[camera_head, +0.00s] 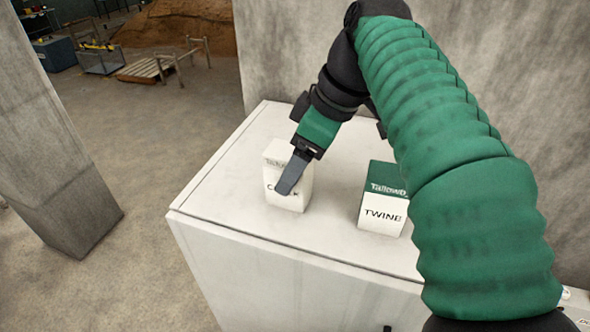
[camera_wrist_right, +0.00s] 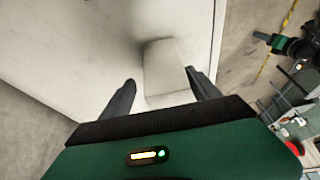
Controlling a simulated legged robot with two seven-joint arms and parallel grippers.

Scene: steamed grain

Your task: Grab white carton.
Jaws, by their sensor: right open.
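The white carton (camera_head: 288,191) stands upright on the white cabinet top, left of the green and white box. Its front lettering is partly hidden by my right gripper (camera_head: 290,180), which reaches down to it from above. In the right wrist view, the carton (camera_wrist_right: 165,68) lies between and just ahead of the two open fingers of my right gripper (camera_wrist_right: 160,90). The right finger looks close to the carton's side; I cannot tell whether it touches. A gap shows on the left finger's side. My left gripper is not in view.
A green and white box marked TWINE (camera_head: 383,200) stands right of the carton. Both are on the white cabinet (camera_head: 235,205), with a concrete wall (camera_head: 290,60) behind. Bare top shows left of the carton. A concrete pillar (camera_head: 55,150) stands at the left.

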